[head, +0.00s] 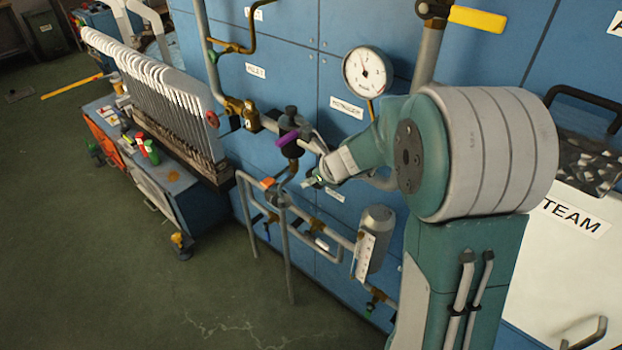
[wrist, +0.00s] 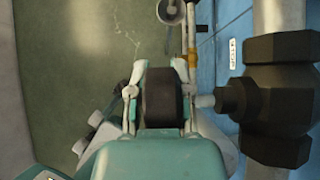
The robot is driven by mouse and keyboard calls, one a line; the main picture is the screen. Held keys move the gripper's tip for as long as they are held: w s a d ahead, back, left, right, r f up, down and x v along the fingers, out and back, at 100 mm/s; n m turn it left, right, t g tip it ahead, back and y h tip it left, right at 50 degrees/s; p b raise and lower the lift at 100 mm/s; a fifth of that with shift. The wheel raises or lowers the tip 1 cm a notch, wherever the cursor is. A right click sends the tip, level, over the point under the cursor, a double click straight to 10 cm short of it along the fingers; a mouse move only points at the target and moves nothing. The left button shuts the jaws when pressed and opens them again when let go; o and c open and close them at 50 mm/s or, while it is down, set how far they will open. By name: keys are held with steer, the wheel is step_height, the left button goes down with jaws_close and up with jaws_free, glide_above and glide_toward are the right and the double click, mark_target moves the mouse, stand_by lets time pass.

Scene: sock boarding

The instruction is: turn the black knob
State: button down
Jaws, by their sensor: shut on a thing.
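The black knob (wrist: 161,98) is a thick dark cylinder in the middle of the wrist view. My gripper (wrist: 160,72) is around it, one finger on each side, and shut on it. A short pale stem joins the knob to a dark valve body (wrist: 276,98) on a grey pipe at the right. In the head view my gripper (head: 313,180) is small, at the end of my arm beside the pipework. The knob cannot be made out clearly there.
A purple handle (head: 287,138) and an orange handle (head: 268,183) are close to my gripper. A gauge (head: 367,71) and a grey cylinder (head: 376,236) stand near my arm. A blue cart (head: 195,208) is at the left, with open floor in front.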

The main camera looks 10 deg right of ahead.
steer(key=shift+w+r, duration=0.1)
steer(key=c, duration=0.5)
jaws_free()
steer(key=shift+a, duration=0.1)
steer(key=v, duration=1.1)
steer(key=shift+r, duration=0.25)
